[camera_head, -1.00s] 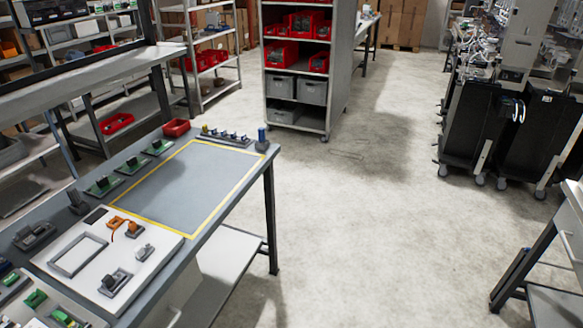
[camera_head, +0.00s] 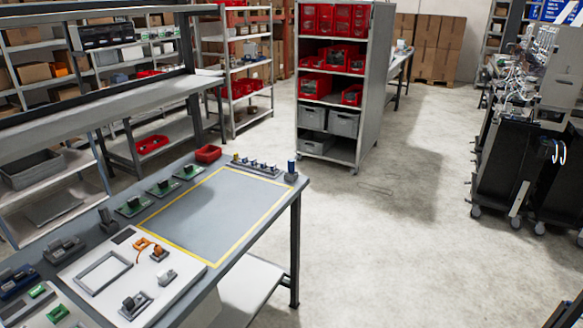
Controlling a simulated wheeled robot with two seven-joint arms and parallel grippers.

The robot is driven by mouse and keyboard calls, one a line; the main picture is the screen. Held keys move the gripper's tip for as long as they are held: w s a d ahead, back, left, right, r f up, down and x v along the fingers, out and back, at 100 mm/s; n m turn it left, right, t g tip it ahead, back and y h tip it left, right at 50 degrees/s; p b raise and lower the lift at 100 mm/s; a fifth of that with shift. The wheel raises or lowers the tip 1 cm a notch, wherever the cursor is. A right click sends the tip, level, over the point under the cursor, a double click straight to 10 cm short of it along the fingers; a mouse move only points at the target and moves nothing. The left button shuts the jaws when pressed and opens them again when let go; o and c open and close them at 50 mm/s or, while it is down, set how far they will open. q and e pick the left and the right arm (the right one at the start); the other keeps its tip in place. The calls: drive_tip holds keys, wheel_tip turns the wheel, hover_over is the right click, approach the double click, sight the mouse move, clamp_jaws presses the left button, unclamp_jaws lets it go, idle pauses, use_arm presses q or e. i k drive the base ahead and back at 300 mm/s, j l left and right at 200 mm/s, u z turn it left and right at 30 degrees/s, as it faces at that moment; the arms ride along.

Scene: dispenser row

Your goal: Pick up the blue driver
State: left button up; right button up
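A small upright blue item (camera_head: 291,167), which may be the blue driver, stands in a dark holder (camera_head: 290,177) at the far right corner of the workbench (camera_head: 262,243). It is too small to tell its exact shape. A grey rack (camera_head: 258,167) with several small upright pieces lies to its left along the bench's far edge. Their colours are hard to tell. Neither of my grippers is in view.
A yellow-outlined grey area (camera_head: 212,212) on the bench is empty. A white board (camera_head: 176,292) with fixtures lies nearer. A red bin (camera_head: 208,153) sits at the far edge. A grey shelf unit (camera_head: 379,95) stands behind; open floor (camera_head: 400,240) lies to the right.

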sight(290, 162)
drive_tip(key=i+l, duration=0.35)
drive_tip(key=i+l+u, duration=0.15)
drive_tip(key=i+l, duration=0.6)
drive_tip(key=i+l+u, duration=0.1)
drive_tip(key=i+l, duration=0.25)
drive_tip(key=l, duration=0.15)
drive_tip(key=i+l+u, duration=0.1)
drive_tip(key=i+l, duration=0.2)
drive_tip(key=l, duration=0.15)
drive_tip(key=i+l, duration=0.35)
drive_tip(key=l, duration=0.15)
drive_tip(key=j+u, duration=0.05)
